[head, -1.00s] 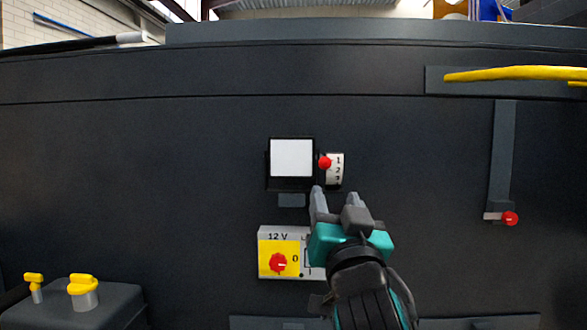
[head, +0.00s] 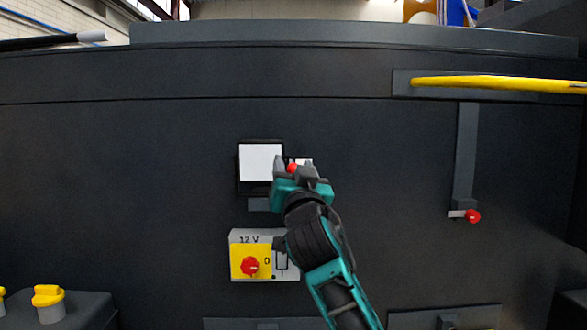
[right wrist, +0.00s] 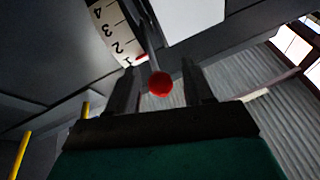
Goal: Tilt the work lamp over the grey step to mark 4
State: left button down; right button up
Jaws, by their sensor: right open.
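The work lamp (head: 261,162) is a white square face in a black frame on the dark chassis wall. A red ball knob (head: 292,168) is at its right side; in the right wrist view the red knob (right wrist: 160,84) appears between my fingers. The dial (right wrist: 115,35) beside it carries marks 1 to 4, and a red pointer tip (right wrist: 141,58) lies close to mark 1. My right gripper (head: 292,165) is open around the knob, with gaps on both sides in the right wrist view (right wrist: 161,85). In the head view it hides most of the dial. My left gripper is out of view.
Below the lamp is a 12 V panel (head: 238,236) with a red rotary switch (head: 250,266). A red-tipped lever (head: 472,216) and yellow rail (head: 490,84) are at right. Yellow-topped knobs (head: 48,296) stand lower left. Grey ledges (head: 235,323) show at the bottom edge.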

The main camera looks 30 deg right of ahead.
jog(key=shift+c, duration=0.2)
grip_shut()
dwell(0.4)
